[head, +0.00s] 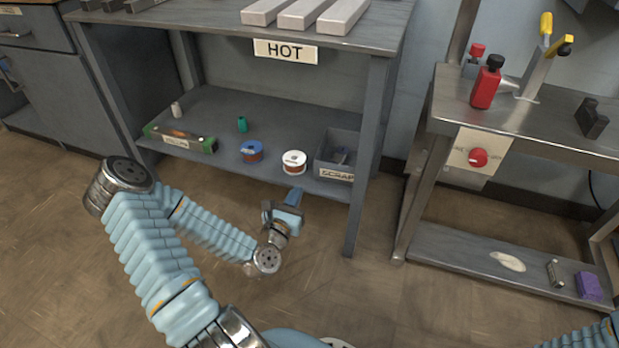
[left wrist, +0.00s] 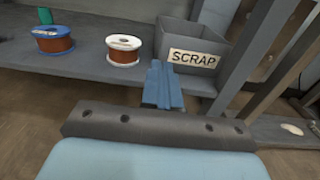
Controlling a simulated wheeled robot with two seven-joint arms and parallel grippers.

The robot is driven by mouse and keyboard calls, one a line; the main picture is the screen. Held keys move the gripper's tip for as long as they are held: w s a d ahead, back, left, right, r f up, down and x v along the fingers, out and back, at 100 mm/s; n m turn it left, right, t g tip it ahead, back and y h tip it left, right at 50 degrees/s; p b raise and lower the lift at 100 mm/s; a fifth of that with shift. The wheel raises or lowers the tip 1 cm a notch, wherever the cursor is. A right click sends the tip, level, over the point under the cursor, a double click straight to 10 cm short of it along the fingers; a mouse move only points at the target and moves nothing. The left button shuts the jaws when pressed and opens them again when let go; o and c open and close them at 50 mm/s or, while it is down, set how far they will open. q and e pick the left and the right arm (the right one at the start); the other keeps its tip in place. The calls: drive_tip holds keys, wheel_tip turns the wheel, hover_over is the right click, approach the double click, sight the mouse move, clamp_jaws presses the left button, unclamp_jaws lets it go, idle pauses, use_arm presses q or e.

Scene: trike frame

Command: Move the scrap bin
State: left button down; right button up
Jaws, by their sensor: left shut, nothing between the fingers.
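The scrap bin is a grey open-topped box (head: 325,164) with a "SCRAP" label, on the lower shelf of the workbench at its right end. Dark pieces show inside it in the head view. In the left wrist view the bin (left wrist: 222,42) stands just beyond and to the right of my fingers. My left gripper (head: 294,194) is shut and empty, in front of the shelf edge and a little left of the bin, apart from it; its closed blue fingers also show in the left wrist view (left wrist: 162,85). My right gripper is out of view.
On the lower shelf (head: 215,112) are a white-topped spool (head: 293,162), a blue spool (head: 251,151), a green bottle (head: 242,124) and a green level-like tool (head: 180,138). A bench leg (head: 364,165) stands right of the bin. Grey bars (head: 305,12) lie on top. Floor in front is clear.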

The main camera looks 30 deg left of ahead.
use_arm(q)
drive_tip(key=b+x, duration=0.1)
drive_tip(key=x, duration=0.9)
drive_tip(key=shift+d+b, duration=0.2)
drive_tip(key=shift+b, duration=0.15)
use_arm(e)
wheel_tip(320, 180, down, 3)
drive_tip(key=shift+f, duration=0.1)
use_arm(q)
drive_tip(key=shift+w, duration=0.15)
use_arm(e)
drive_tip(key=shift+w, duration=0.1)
